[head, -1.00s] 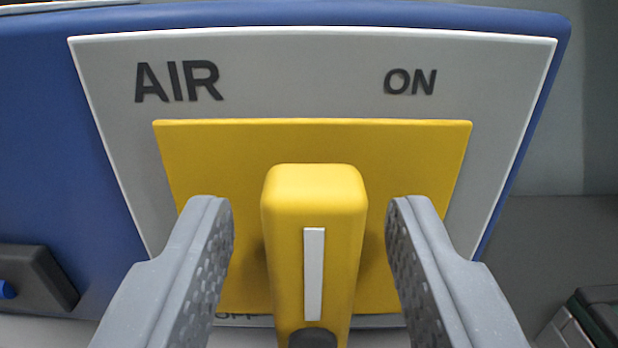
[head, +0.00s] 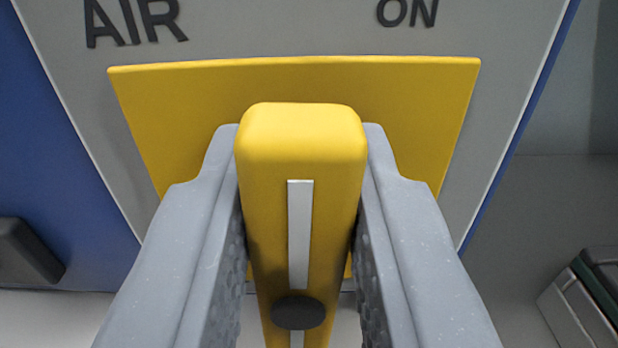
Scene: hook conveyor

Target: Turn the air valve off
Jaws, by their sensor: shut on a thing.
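The air valve's yellow handle (head: 265,205) stands out in the middle of the head view, with a pale stripe and a dark round knob on its face. Behind it is a yellow square plate (head: 420,100) on a grey panel (head: 270,30) lettered AIR and ON. The handle's lower end runs out of the picture. My gripper (head: 301,150) is shut on the handle, one grey finger against each side. The fingers cover parts of the plate, and no OFF lettering shows now.
The panel sits on a blue housing (head: 60,190). A dark block (head: 27,252) is on the housing at left. A dark and grey object (head: 585,300) stands at lower right, with open grey space above it.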

